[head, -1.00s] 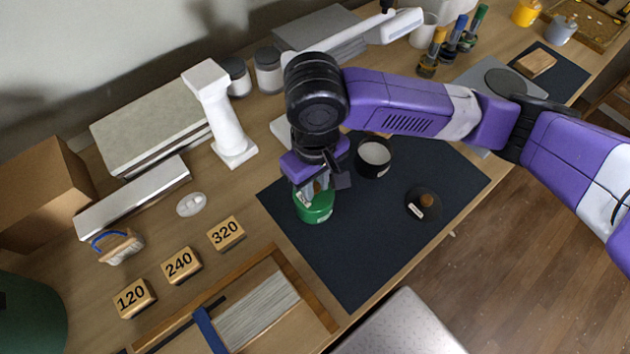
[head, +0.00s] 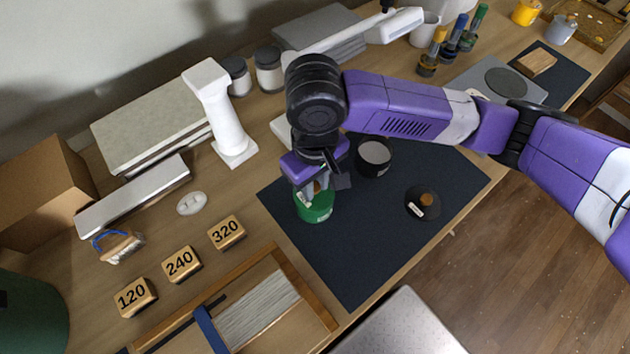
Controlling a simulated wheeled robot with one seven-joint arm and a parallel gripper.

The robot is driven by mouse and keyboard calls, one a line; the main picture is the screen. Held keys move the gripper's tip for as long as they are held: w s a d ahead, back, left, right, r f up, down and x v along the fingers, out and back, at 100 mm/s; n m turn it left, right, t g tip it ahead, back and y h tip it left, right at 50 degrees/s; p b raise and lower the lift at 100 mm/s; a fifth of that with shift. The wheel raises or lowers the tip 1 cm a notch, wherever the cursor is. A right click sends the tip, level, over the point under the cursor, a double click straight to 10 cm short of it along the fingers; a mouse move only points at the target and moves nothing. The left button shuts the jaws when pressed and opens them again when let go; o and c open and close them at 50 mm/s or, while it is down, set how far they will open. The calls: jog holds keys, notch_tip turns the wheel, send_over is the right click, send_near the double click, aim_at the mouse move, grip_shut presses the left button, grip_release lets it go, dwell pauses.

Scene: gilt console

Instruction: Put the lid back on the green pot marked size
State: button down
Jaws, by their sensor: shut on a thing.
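A green pot (head: 316,211) stands on the dark mat (head: 356,272), left of the mat's middle. My gripper (head: 315,189) points down right over the pot and is shut on a lid with a wooden knob (head: 317,186), mostly hidden by the fingers. The lid is at the pot's top; I cannot tell whether it is seated. A pale tag shows by the fingers. A black pot (head: 374,157) stands open behind and to the right. A dark lid with a wooden knob and a pale label (head: 423,202) lies on the mat to the right.
Wooden blocks marked 120 (head: 134,297), 240 (head: 181,264) and 320 (head: 226,232) stand at the left. A wooden frame (head: 305,300) lies in front. A white column (head: 221,115) stands behind left. The mat's front part is clear.

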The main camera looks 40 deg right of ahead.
dwell(0.4)
jog(key=c, duration=1.1)
grip_release()
jog(key=o, duration=0.4)
jog(key=shift+o, duration=0.2)
jog(key=shift+r, duration=0.1)
jog(key=shift+r+p, duration=3.35)
jog(key=shift+r, duration=0.05)
